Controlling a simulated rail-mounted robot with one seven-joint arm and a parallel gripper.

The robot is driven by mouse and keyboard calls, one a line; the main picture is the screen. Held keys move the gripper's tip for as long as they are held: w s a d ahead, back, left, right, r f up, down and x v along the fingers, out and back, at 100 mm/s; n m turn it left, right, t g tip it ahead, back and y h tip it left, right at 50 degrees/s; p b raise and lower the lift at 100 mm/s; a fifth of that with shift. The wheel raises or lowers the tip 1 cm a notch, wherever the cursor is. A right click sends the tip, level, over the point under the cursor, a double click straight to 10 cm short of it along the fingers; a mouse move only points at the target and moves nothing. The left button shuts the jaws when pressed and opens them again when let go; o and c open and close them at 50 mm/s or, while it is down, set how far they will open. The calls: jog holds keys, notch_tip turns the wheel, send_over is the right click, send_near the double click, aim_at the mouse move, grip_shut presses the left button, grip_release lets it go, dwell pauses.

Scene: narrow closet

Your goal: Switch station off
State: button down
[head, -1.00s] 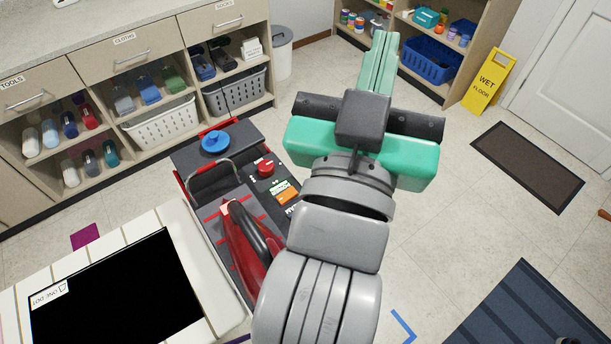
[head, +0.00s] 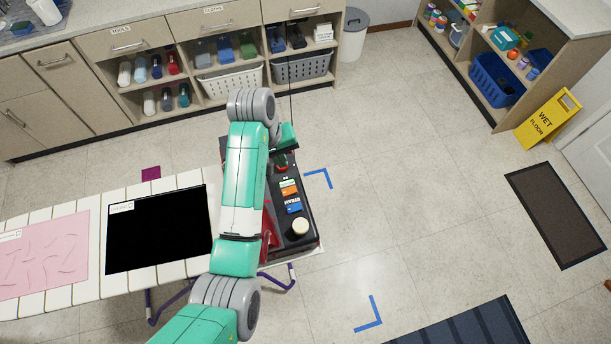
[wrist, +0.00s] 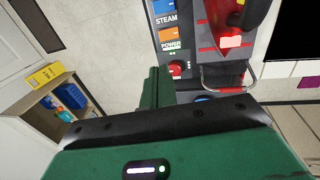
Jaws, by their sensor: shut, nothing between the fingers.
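The station (head: 308,240) is a dark grey and red ironing unit at the right end of the striped ironing board. Its panel shows in the wrist view with a blue STEAM label, an orange POWER label (wrist: 173,34) and a round red knob (wrist: 177,68) below that label. A cream knob (head: 299,227) sits at the panel's near end. My gripper (wrist: 154,72) is shut and empty. In the wrist view its fingertips are just left of the red knob; I cannot tell whether they touch it. In the head view my arm covers much of the station.
The ironing board (head: 85,204) carries a black cloth (head: 157,229) and a pink cloth (head: 40,255). Shelves with baskets (head: 230,83) stand behind the station. A yellow wet-floor sign (head: 548,118) stands at the right.

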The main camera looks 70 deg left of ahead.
aim_at(294, 187)
jog(key=w+f, duration=0.1)
jog(key=f, duration=0.8)
jog(key=w+f, duration=0.1)
jog(key=f, duration=0.3)
jog(key=shift+w+d+f, duration=0.2)
jog(key=shift+w+f, duration=0.15)
